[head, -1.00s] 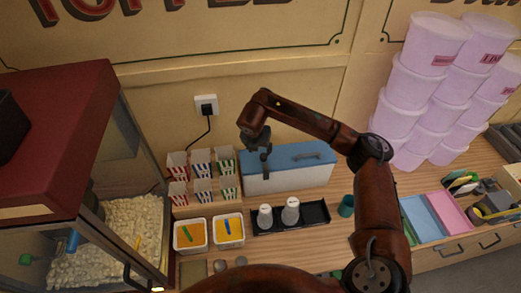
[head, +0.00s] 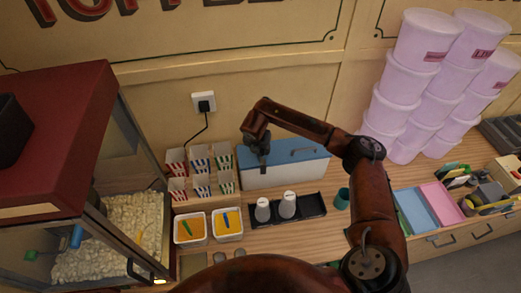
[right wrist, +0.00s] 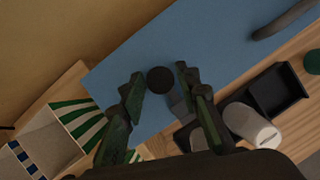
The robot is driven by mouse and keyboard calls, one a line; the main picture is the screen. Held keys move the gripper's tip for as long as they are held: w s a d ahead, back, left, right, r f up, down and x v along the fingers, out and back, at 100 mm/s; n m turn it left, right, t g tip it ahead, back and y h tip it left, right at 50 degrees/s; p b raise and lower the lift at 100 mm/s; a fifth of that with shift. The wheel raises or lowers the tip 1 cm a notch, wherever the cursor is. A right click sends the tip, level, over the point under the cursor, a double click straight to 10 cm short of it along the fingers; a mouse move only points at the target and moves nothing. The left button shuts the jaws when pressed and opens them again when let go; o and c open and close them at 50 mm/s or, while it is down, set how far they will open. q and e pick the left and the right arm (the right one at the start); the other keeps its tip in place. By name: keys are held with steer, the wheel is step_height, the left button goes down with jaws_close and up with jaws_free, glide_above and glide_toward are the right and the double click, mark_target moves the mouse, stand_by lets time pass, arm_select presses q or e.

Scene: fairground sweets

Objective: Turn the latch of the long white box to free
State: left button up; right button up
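The long white box (head: 285,177) stands against the back wall in the head view, with a blue top and a grey handle (right wrist: 285,19) on it. In the right wrist view a dark round knob (right wrist: 160,80), which looks like the latch, sits on the blue top (right wrist: 215,50). My right gripper (head: 264,166) is over the left part of the box. Its fingers (right wrist: 161,76) are apart, one on each side of the knob; I cannot tell whether they touch it. A grey piece beside the knob is partly hidden by the right finger. My left gripper is out of view.
Striped paper cartons (head: 200,170) stand close left of the box. A black tray (head: 313,207) with two white-topped shakers (head: 287,206) lies in front, beside a green cup (head: 342,199). Stacked pink tubs (head: 400,90) rise at right, a popcorn case (head: 70,130) at left.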

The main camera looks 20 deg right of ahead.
steer(key=c, duration=0.3)
jaws_close()
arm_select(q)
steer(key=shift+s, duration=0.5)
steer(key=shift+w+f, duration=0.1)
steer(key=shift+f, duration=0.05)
